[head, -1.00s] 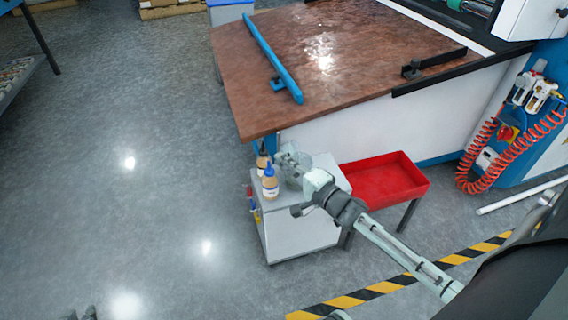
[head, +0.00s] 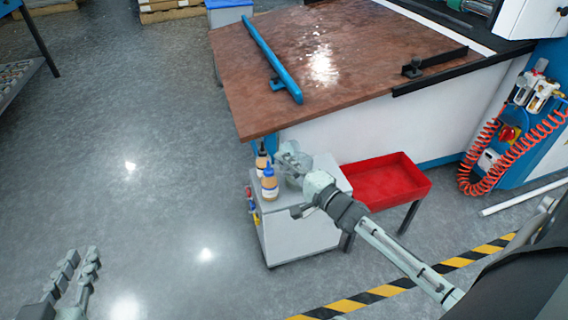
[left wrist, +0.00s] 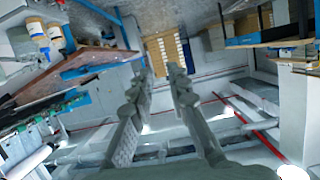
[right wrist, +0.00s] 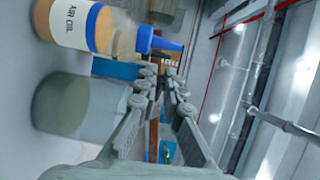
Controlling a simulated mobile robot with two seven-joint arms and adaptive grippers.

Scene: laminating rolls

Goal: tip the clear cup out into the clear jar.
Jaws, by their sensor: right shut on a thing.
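My right gripper (head: 292,157) is over the small white cart (head: 300,228), beside two bottles with blue caps. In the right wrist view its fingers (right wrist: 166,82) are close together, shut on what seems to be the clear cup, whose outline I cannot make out. A clear greenish vessel (right wrist: 75,106), apparently the clear jar, stands on the cart top beside a bottle and just beside the fingers. In the head view a faint clear shape (head: 294,178) shows at the gripper. My left gripper (head: 78,268) is open and empty over the floor; its fingers (left wrist: 158,78) are apart.
The bottle labelled "AIR OIL" (right wrist: 85,25) is close to the jar; a second bottle (head: 261,158) stands behind it. A red tray (head: 385,180) is right of the cart. The brown tabletop (head: 330,70) overhangs behind. Floor at left is clear.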

